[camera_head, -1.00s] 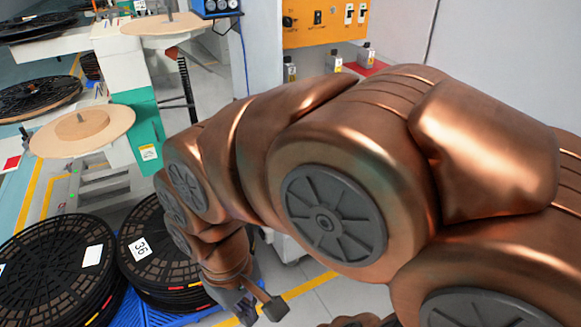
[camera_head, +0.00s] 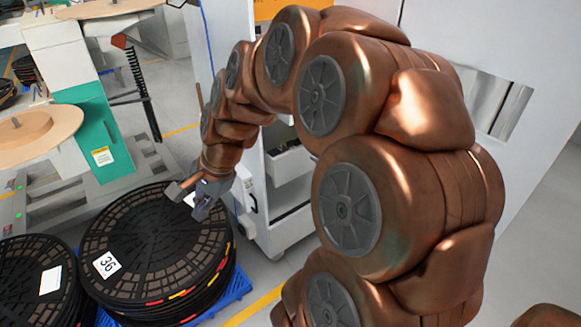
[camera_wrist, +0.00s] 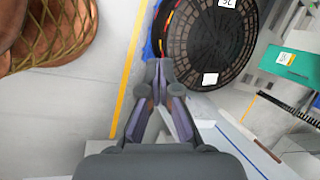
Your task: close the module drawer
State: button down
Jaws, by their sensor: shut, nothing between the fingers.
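In the head view a white drawer (camera_head: 288,172) shows in the white cabinet (camera_head: 297,228), partly behind my arm. Its top is open and dark parts show inside, so it appears pulled out; how far I cannot tell. A white upright panel with a dark handle (camera_head: 249,192) stands at its left. My gripper (camera_head: 198,206) is shut and empty, left of this panel and over the near reel stack. In the wrist view my gripper's fingertips (camera_wrist: 158,68) meet, beside the reels. The drawer cannot be made out there.
A stack of black reels labelled 36 (camera_head: 160,245) sits on a blue pallet (camera_head: 238,284) below my gripper. Another reel stack (camera_head: 30,285) is at the left. A teal and white machine (camera_head: 95,135) stands behind. Grey floor with yellow lines lies in front of the cabinet.

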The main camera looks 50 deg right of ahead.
jog(key=w+d+f+m+t+h+b, duration=0.1)
jog(key=w+d+f+m+t+b, duration=0.15)
jog(key=d+m, duration=0.55)
jog(key=w+d+f+m+t+h+b, duration=0.1)
jog(key=w+d+f+m+t+b, duration=0.2)
jog(key=d, duration=0.8)
jog(key=s+d+f+m+h+b, duration=0.2)
jog(key=s+d+m, duration=0.3)
jog(key=d, duration=0.5)
jog(key=s+d+f+m+h+b, duration=0.1)
jog(key=s+d+f+m, duration=0.15)
jog(key=d+m, duration=0.55)
jog(key=n+b, duration=0.1)
jog(key=b, duration=0.2)
send_near(286, 159)
notch_tip(286, 159, down, 4)
jog(key=w, duration=0.3)
jog(key=shift+w+d+f+h, duration=0.2)
jog(key=shift+d+f+h, duration=0.05)
jog(key=shift+d+h, duration=0.1)
jog(key=shift+w+d, duration=0.1)
jog(key=shift+w, duration=0.35)
jog(key=shift+r, duration=0.1)
